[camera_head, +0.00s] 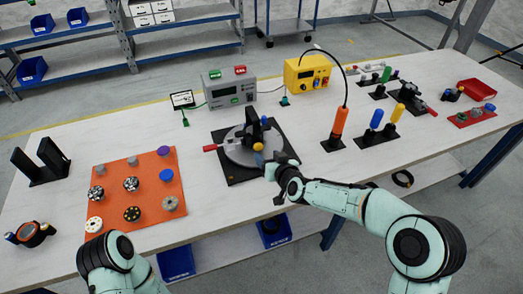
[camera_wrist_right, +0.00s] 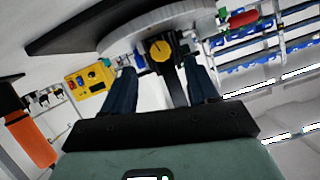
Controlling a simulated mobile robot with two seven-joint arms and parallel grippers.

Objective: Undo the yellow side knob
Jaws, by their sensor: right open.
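The fixture stands on a black base plate (camera_head: 243,180) at the middle of the table. It has a grey round disc (camera_head: 236,155), a black upright part, a red handle (camera_head: 210,148) and a small blue knob (camera_head: 264,119). The yellow side knob (camera_head: 258,147) faces the table's front edge; in the right wrist view the yellow knob (camera_wrist_right: 159,49) is round and faces me. My right gripper (camera_wrist_right: 160,68) is open, its fingers to either side of the knob's line; I cannot tell whether they touch it. My left gripper is out of view.
An orange mat (camera_head: 145,217) with several knobs lies left. A grey box (camera_head: 230,88) and a yellow box (camera_head: 307,73) stand behind. An orange tool (camera_head: 339,123) on a black cable stands right of the fixture. Bare table lies between mat and fixture.

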